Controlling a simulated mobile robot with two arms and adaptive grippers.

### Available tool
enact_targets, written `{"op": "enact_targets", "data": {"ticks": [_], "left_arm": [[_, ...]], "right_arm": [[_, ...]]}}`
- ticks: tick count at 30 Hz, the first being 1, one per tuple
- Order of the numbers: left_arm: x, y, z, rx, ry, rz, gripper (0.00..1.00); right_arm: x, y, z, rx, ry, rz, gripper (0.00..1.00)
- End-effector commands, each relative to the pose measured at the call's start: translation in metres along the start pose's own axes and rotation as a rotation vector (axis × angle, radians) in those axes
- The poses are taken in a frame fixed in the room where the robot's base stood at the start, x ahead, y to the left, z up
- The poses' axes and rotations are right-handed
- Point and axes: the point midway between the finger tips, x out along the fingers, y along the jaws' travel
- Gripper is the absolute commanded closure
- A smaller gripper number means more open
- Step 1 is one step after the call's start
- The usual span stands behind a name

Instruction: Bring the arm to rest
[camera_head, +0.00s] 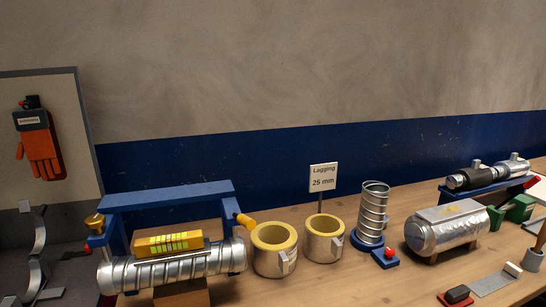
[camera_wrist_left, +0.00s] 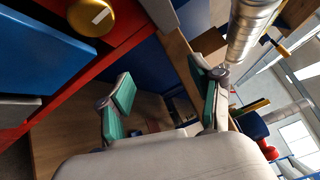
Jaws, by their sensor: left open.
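My left gripper (camera_wrist_left: 160,80) shows in the left wrist view with its two green-padded fingers spread wide apart. It is open, and nothing is held between the pads. Behind the gap are a blue surface and a brown wooden one. The pale body of the gripper fills the bottom of that view. Neither arm shows in the head view, and my right gripper is in neither view.
The wooden bench (camera_head: 345,285) holds a spiral duct (camera_head: 175,268) in a blue frame (camera_head: 165,195), two yellow-lined lagging shells (camera_head: 274,262), an upright coil duct (camera_head: 373,215) and a silver cylinder (camera_head: 447,232). A silver duct (camera_wrist_left: 247,30) lies close beyond the right finger.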

Motion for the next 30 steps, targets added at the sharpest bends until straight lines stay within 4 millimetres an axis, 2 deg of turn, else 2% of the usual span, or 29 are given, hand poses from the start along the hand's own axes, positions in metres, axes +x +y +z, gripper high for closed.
{"op": "enact_targets", "data": {"ticks": [1, 3, 5, 6, 8, 9, 11, 12, 14, 15, 17, 18, 22, 24, 29, 30], "left_arm": [[-0.011, 0.035, 0.002, -0.118, -0.068, 0.096, 0.35], [-0.032, 0.084, 0.004, -0.287, -0.183, 0.233, 0.35], [-0.055, 0.124, 0.003, -0.419, -0.285, 0.347, 0.35], [-0.073, 0.149, 0.001, -0.501, -0.355, 0.419, 0.35], [-0.103, 0.183, -0.005, -0.612, -0.464, 0.524, 0.35], [-0.126, 0.204, -0.01, -0.68, -0.539, 0.592, 0.35], [-0.162, 0.232, -0.018, -0.77, -0.656, 0.69, 0.35], [-0.187, 0.248, -0.025, -0.823, -0.736, 0.752, 0.35], [-0.225, 0.268, -0.035, -0.891, -0.857, 0.839, 0.35], [-0.251, 0.279, -0.042, -0.928, -0.938, 0.893, 0.35], [-0.289, 0.291, -0.053, -0.972, -1.061, 0.968, 0.35], [-0.314, 0.296, -0.06, -0.996, -1.144, 1.013, 0.35], [-0.395, 0.302, -0.082, -1.033, -1.417, 1.143, 0.35], [-0.369, 0.314, -0.139, -1.124, -1.372, 1.148, 0.35], [-0.337, 0.324, -0.244, -1.275, -1.329, 1.188, 0.35], [-0.327, 0.324, -0.272, -1.316, -1.317, 1.198, 0.35]], "right_arm": [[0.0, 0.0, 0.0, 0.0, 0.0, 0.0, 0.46], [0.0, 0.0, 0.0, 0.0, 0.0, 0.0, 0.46], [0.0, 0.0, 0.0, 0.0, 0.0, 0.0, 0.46], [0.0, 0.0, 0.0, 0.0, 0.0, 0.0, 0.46], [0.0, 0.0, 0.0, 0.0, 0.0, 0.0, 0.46], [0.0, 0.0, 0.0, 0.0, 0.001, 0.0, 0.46], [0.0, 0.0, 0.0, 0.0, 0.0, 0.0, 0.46], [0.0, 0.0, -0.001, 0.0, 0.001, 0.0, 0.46], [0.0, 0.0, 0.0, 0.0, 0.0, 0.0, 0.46], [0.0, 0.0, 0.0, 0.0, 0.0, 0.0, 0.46], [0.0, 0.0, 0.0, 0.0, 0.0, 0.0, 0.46], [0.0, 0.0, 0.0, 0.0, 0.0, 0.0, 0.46], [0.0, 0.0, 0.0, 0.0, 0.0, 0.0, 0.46], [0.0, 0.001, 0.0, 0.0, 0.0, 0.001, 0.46], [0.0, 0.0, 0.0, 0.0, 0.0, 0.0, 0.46], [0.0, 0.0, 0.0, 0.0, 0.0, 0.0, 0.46]]}}
